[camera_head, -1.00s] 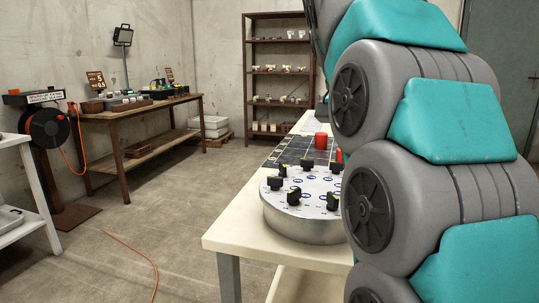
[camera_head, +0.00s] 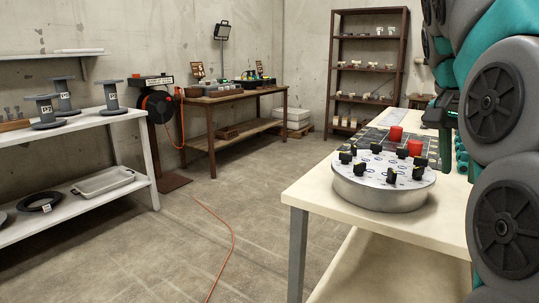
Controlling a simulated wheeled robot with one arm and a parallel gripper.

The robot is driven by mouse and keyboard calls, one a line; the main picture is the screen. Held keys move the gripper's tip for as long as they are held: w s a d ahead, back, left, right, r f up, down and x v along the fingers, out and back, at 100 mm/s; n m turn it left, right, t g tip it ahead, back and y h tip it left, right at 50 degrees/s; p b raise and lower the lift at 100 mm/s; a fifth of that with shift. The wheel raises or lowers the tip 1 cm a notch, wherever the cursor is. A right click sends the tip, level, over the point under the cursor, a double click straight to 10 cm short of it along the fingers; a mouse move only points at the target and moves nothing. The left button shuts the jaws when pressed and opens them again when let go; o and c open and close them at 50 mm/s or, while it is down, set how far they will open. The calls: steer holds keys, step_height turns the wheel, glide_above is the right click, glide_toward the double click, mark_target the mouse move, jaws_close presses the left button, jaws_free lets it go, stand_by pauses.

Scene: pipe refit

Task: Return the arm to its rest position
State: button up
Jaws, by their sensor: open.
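My arm, grey with teal covers, fills the right side of the head view. What looks like my gripper (camera_head: 445,142), dark and partly hidden by my own arm links, hangs above the back right of the white table (camera_head: 318,192). It is open, and I see nothing held in it. A round metal disc (camera_head: 385,194) with several black knobs with yellow marks sits on the table, to the left of my arm.
A dark gridded panel (camera_head: 372,139) lies behind the disc. A white shelf (camera_head: 135,186) with spools stands at left. A wooden workbench (camera_head: 235,98) and a brown rack (camera_head: 333,80) stand at the back. An orange cable (camera_head: 232,236) crosses the otherwise open floor.

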steer(key=s+a+f+n+g+y, duration=0.1)
steer(key=s+a+f+n, duration=0.3)
steer(key=s+f, duration=0.4)
steer(key=s+a+f+n+g+y, duration=0.1)
steer(key=s+a+f+n, duration=0.3)
steer(key=f, duration=1)
steer(key=s+a+f+n+g+y, duration=0.1)
steer(key=s+a+f+n, duration=0.3)
steer(key=s+a+f, duration=0.5)
step_height(320, 180, down, 2)
steer(key=s+y, duration=0.1)
steer(key=s, duration=0.1)
steer(key=shift+s+a+f+g, duration=0.15)
steer(key=shift+s+a+g, duration=0.1)
steer(key=shift+s+g, duration=0.15)
